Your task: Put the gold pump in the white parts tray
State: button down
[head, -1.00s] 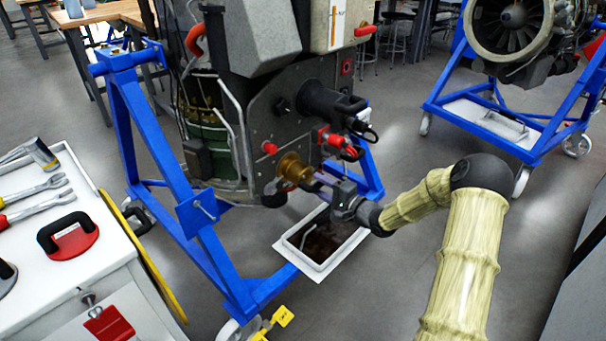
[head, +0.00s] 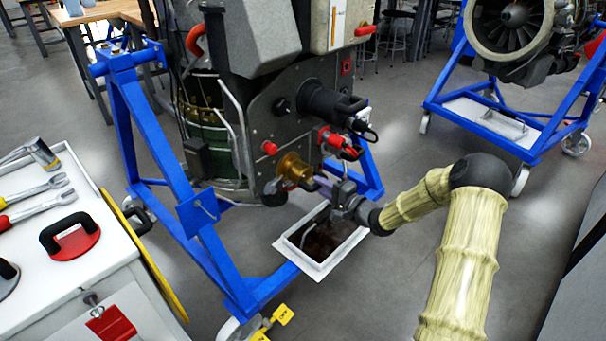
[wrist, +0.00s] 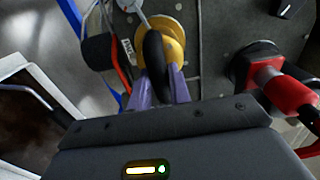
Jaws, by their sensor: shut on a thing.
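The gold pump (head: 293,168) sits at the lower front face of the dark engine unit, and I cannot tell whether it touches that face. It also shows at the top of the wrist view (wrist: 174,42), with a dark curved part in front of it. My gripper (head: 318,183) reaches it from the right. Its purple fingers (wrist: 160,88) are shut on the pump. The white parts tray (head: 300,263) lies low on the blue stand, below my gripper. Its inside is dark, with a thin curved rod in it. Its white edge shows at left in the wrist view (wrist: 52,88).
Red and black fittings (head: 340,143) jut from the engine above the pump, and show close at right in the wrist view (wrist: 275,85). The blue stand frame (head: 185,200) surrounds the engine. A white tool cart (head: 110,262) stands at left. Open floor lies at right.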

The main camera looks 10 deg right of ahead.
jog(key=shift+s+d+r+p, duration=0.1)
jog(key=shift+s+d+p, duration=0.2)
jog(key=shift+s+d, duration=0.2)
dwell(0.4)
jog(key=shift+s+d+p, duration=0.4)
jog(key=shift+s+d, duration=0.1)
jog(key=shift+s, duration=0.05)
jog(key=p+v, duration=0.4)
jog(key=v, duration=0.6)
dwell(1.1)
dwell(0.4)
